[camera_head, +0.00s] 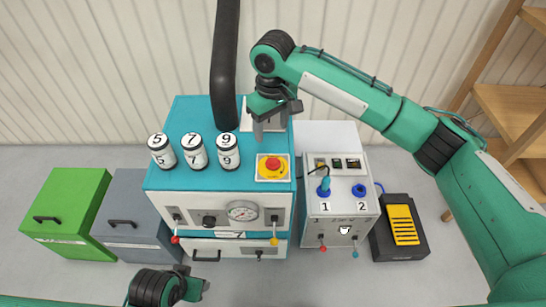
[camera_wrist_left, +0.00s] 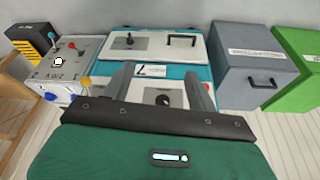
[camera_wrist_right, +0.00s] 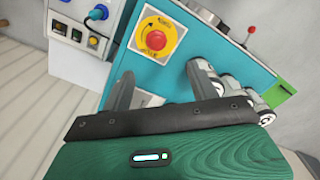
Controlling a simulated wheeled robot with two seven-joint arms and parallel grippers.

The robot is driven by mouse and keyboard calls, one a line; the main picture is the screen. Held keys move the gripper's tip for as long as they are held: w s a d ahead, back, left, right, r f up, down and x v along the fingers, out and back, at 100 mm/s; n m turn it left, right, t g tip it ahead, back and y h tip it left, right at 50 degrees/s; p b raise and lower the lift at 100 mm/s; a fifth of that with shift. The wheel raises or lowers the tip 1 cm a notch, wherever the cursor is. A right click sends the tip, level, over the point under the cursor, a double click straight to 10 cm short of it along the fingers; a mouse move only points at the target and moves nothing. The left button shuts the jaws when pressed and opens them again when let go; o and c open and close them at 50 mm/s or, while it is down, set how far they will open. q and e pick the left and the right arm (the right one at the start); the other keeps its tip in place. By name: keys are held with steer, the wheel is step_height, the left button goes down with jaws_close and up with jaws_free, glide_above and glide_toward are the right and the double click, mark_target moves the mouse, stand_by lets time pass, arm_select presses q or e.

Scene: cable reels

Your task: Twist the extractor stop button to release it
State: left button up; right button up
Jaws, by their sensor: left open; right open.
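The extractor stop button (camera_head: 273,166) is a red mushroom knob on a yellow square plate, on the right part of the teal machine top. It also shows in the right wrist view (camera_wrist_right: 156,40), beyond the fingers. My right gripper (camera_head: 271,128) is open and empty, above the machine top just behind the button in the head view. In the right wrist view its fingers (camera_wrist_right: 160,85) are spread apart, and the button lies past them, not touched. My left gripper (camera_head: 200,285) is low at the bottom of the head view; its open fingers (camera_wrist_left: 165,85) face the machine's front.
Numbered canisters (camera_head: 195,152) stand left of the button. A black extractor hose (camera_head: 225,60) rises behind them. A smaller control box (camera_head: 340,205) with blue connectors and a yellow pedal (camera_head: 403,224) are to the right. Green (camera_head: 65,213) and grey (camera_head: 130,215) boxes stand left.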

mark_target(273, 161)
steer(key=f+b, duration=0.1)
steer(key=f, duration=1)
steer(key=shift+w+d+f+b, duration=0.2)
steer(key=shift+f+b, duration=0.1)
steer(key=shift+b, duration=0.1)
arm_select(q)
steer(key=shift+s+d+r+t, duration=0.1)
steer(key=shift+s+r+t, duration=0.05)
steer(key=shift+r, duration=0.7)
steer(key=shift+s+r+t, duration=0.15)
steer(key=shift+r, duration=0.65)
arm_select(e)
steer(key=shift+f, duration=0.75)
arm_select(q)
steer(key=shift+r, duration=0.1)
arm_select(e)
steer(key=c, duration=1)
